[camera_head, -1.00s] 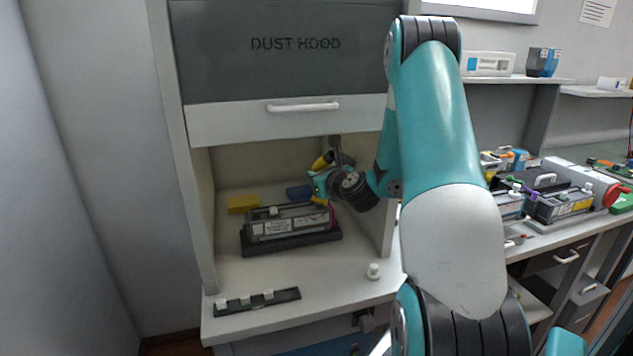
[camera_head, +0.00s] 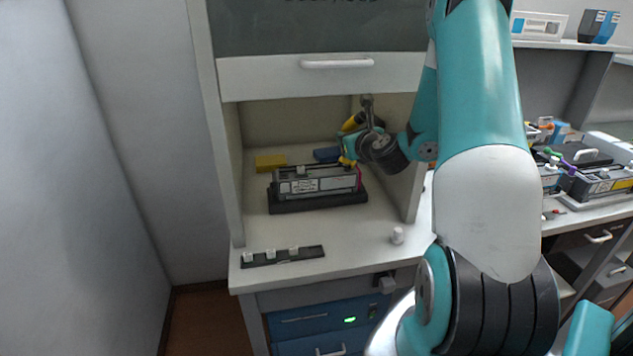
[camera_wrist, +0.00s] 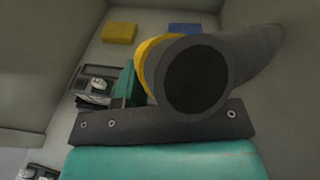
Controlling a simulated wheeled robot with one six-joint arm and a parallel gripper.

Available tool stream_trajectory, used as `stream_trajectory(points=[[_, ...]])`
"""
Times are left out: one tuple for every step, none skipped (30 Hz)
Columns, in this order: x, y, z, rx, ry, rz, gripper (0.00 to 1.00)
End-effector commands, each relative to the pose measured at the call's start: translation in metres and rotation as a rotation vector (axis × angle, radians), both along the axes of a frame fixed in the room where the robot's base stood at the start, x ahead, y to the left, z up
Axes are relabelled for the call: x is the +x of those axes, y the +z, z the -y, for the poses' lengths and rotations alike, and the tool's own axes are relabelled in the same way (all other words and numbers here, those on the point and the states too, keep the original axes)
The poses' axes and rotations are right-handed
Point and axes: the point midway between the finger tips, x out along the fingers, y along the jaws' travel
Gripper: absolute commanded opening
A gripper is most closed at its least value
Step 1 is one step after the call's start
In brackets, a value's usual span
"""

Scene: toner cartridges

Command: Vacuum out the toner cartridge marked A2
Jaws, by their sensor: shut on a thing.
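The toner cartridge (camera_head: 317,181), dark grey with a pale label, sits on a black cradle (camera_head: 320,203) inside the dust hood. Its marking is too small to read. My gripper (camera_head: 349,150) is shut on a yellow-and-black vacuum nozzle (camera_head: 352,123) over the cartridge's right end. The nozzle's yellow tip appears close above the cartridge; I cannot tell if it touches. In the wrist view the nozzle's round dark end (camera_wrist: 195,78) fills the middle and hides my fingertips and much of the cartridge (camera_wrist: 98,86).
A yellow block (camera_head: 270,162) and a blue block (camera_head: 327,155) lie behind the cartridge. A black strip with white knobs (camera_head: 283,256) and a white knob (camera_head: 397,236) are at the front. The hood's right wall is close to my arm. More cartridges (camera_head: 598,182) stand on the right bench.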

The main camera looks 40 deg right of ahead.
Motion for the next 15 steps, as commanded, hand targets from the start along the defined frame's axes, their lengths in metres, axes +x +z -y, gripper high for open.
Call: stream_trajectory(points=[[0.000,0.000,0.000,0.000,0.000,0.001,0.09],[0.000,0.000,0.000,0.000,0.000,0.001,0.09],[0.000,0.000,0.000,0.000,0.000,0.001,0.09],[0.000,0.001,0.000,0.000,0.000,0.001,0.09],[0.000,0.002,0.000,0.000,0.000,0.001,0.09],[0.000,0.004,0.000,0.000,0.000,0.001,0.09],[0.000,0.006,0.000,0.000,0.000,0.001,0.09],[0.000,0.008,0.000,0.000,0.000,0.001,0.09],[0.000,0.011,0.000,0.000,0.000,0.001,0.09],[0.000,0.014,0.000,0.000,0.000,0.001,0.09],[0.000,0.016,0.000,0.001,0.000,0.001,0.09],[0.000,0.020,0.000,0.001,0.000,0.001,0.09],[0.000,0.022,0.000,0.001,0.000,0.001,0.09],[0.000,0.025,0.000,0.001,0.000,0.001,0.09],[0.000,0.028,0.000,0.001,0.000,0.001,0.09]])
